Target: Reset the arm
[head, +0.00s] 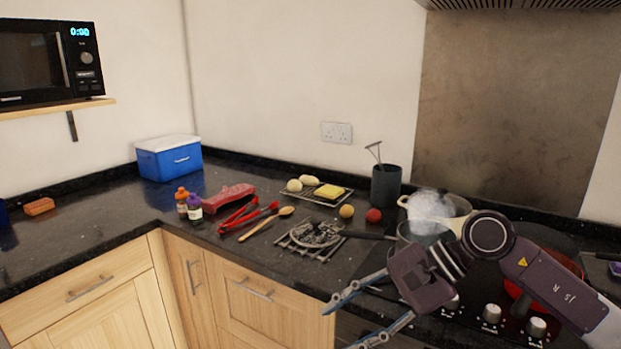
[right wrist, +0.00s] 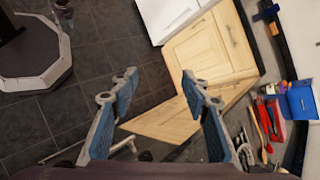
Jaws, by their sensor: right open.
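My right arm comes in from the right in the head view. Its gripper (head: 350,318) is open and empty, its two fingers spread and pointing left and down. It hangs in front of the counter's front edge, near the hob knobs. In the right wrist view the open fingers (right wrist: 155,95) with blue pads have only cupboard doors and the dark tiled floor beyond them. My left gripper is not in view.
The granite counter (head: 100,235) holds a blue cool box (head: 169,158), red tongs (head: 240,218), a wooden spoon (head: 265,225), a pan on a rack (head: 315,235) and a utensil pot (head: 385,186). A steaming pot (head: 450,208) and a red pan (head: 515,290) are by my right arm.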

